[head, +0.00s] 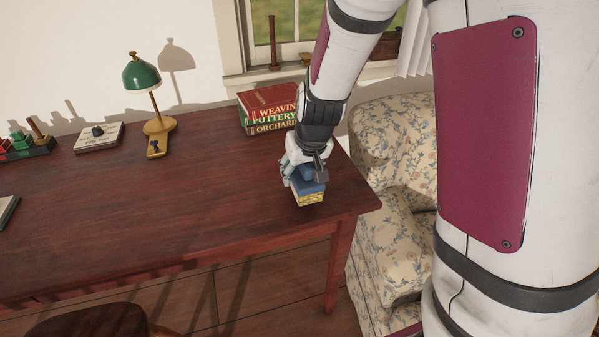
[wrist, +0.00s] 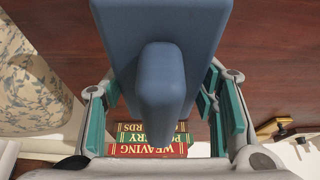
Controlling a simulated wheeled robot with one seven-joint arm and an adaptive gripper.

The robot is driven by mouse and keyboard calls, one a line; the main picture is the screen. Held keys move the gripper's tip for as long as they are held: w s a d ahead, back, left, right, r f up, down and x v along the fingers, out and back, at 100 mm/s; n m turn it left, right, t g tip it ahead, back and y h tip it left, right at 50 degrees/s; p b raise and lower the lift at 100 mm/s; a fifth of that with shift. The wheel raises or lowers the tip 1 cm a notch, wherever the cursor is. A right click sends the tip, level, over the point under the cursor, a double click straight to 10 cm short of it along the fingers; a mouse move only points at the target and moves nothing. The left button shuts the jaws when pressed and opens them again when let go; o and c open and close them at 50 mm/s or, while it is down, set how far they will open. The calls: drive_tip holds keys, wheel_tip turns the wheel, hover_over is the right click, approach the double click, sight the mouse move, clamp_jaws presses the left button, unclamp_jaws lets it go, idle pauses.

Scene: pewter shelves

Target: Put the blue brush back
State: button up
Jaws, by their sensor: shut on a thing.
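The blue brush (head: 312,189) has a blue back and pale yellow bristles that point down. It is over the right end of the dark red-brown desk (head: 190,205), near its front right corner. I cannot tell whether the bristles touch the desk. My gripper (head: 303,171) is shut on the brush from above and hides part of it. In the wrist view the blue brush (wrist: 160,28) fills the upper middle, with its raised grip between the teal finger pads of my gripper (wrist: 163,112).
A stack of books (head: 268,108) stands behind my gripper. A floral armchair (head: 395,150) is right of the desk. The desk's middle is clear.

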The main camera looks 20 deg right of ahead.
drive_tip(key=shift+w+d+f, duration=0.1)
drive_tip(key=shift+w+d, duration=0.25)
drive_tip(key=shift+w, duration=0.35)
drive_tip(key=shift+w+d, duration=0.35)
drive_tip(key=shift+w, duration=0.3)
drive_tip(key=shift+f+b, duration=0.9)
drive_tip(key=shift+f, duration=0.85)
drive_tip(key=shift+f, duration=0.25)
drive_tip(key=o, duration=1)
drive_tip(key=shift+r, duration=0.1)
